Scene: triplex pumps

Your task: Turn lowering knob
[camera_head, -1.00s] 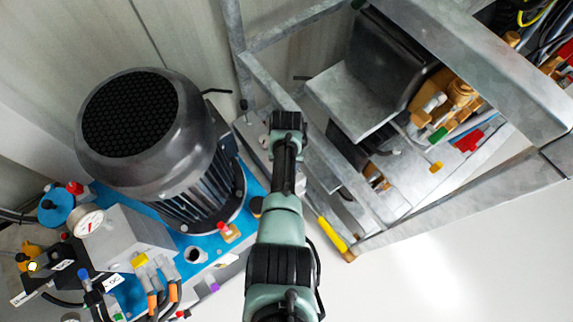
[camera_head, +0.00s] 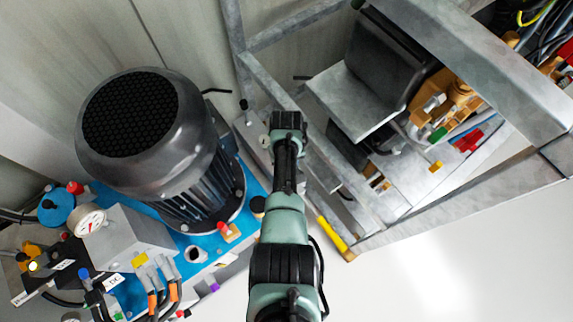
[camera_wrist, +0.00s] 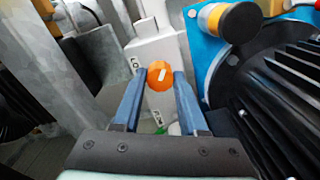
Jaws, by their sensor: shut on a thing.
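The knob (camera_wrist: 159,77) is orange and round, with a white mark on its face. In the wrist view it stands on a white housing (camera_wrist: 160,47) with partly readable printed labels. My gripper (camera_wrist: 159,82) has its two blue fingers on the left and right sides of the knob, shut on it. In the head view my arm reaches up the middle to a grey box (camera_head: 250,133) beside the motor. The fingertips and the knob are hidden there behind my wrist.
A large dark finned motor (camera_head: 150,140) stands close left of my arm on a blue base. A pressure gauge (camera_head: 89,220), valves and cables crowd the lower left. A grey metal frame (camera_head: 460,205) is at the right. The pale floor at lower right is clear.

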